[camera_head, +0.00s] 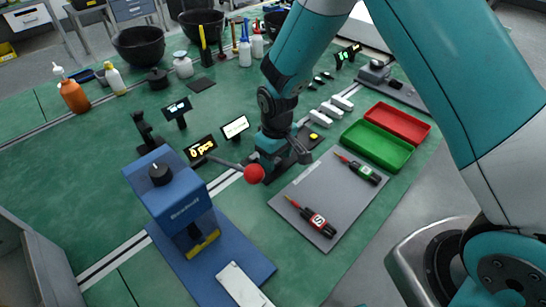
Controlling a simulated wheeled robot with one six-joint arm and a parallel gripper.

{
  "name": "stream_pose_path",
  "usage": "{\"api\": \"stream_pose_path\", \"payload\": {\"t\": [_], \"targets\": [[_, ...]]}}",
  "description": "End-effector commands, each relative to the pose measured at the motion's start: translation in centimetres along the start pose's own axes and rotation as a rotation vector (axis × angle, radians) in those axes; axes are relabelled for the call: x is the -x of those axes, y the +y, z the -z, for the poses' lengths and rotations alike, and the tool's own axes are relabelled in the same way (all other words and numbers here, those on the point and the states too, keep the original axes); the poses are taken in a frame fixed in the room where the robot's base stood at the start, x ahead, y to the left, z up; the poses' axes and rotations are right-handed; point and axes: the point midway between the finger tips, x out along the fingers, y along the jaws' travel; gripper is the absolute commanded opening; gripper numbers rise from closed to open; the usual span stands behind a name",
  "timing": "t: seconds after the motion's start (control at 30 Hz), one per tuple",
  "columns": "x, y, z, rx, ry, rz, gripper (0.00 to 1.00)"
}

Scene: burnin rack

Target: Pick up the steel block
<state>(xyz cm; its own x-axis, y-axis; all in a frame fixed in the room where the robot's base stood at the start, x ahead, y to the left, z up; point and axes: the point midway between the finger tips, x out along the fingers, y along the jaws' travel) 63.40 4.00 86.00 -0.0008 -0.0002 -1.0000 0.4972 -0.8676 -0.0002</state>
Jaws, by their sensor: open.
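My gripper (281,163) points down over the green bench, just behind the grey mat, and is open. I see nothing held between its fingers, though the view between them is partly blocked. Several small pale grey blocks (331,109) lie in a slanted row behind and to the right of my gripper, apart from it. A small dark piece with a yellow top (312,136) lies closer, just right of my gripper. A pale flat bar (242,286) lies on the blue press base at the front. I cannot tell which of these is the steel block.
A blue press (172,199) with a red-knobbed lever (254,173) stands close left of my gripper. Two screwdrivers lie on the grey mat (287,211). A green tray (377,146) and red tray (398,122) sit right. Small displays (235,127) stand left.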

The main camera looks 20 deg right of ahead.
Motion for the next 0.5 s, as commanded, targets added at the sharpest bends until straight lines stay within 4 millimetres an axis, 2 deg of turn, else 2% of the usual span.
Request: {"api": "stream_pose_path", "payload": {"t": [0.1,0.3,0.5], "targets": [[-0.67,0.01,0.00,0.000,0.001,0.000,0.56],[-0.71,0.01,0.02,0.000,0.001,0.000,0.54],[-0.69,0.01,0.02,0.000,0.001,0.000,0.08]]}}
